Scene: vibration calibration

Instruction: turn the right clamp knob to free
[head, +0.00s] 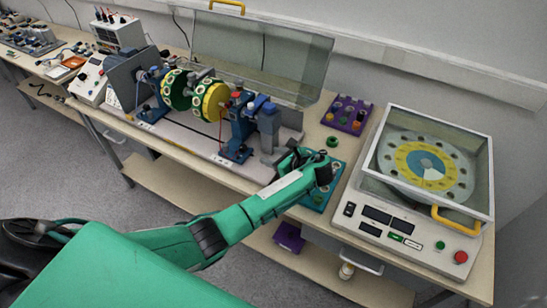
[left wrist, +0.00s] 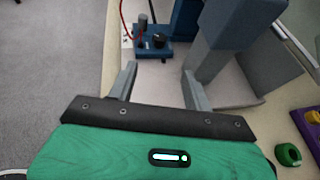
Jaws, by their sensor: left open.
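The right clamp is a blue pedestal (head: 241,130) at the right end of the rotor rig, with a dark knob on its foot. In the left wrist view the black knob (left wrist: 159,41) sits on the blue foot (left wrist: 150,50), beside a grey post and a red wire. My left gripper (left wrist: 157,80) is open and empty. Its two grey fingers are apart, and the knob lies beyond their tips, roughly in line with the gap, not touched. In the head view my left gripper (head: 283,159) is right of the pedestal, its fingers hard to make out. My right gripper is not in view.
The rotor with green and yellow discs (head: 209,98) stands left of the pedestal. A clear guard (head: 262,55) is raised behind. A purple tray (head: 347,113) and a glass-covered turntable unit (head: 425,160) stand to the right. A green ring (left wrist: 288,154) lies on the bench.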

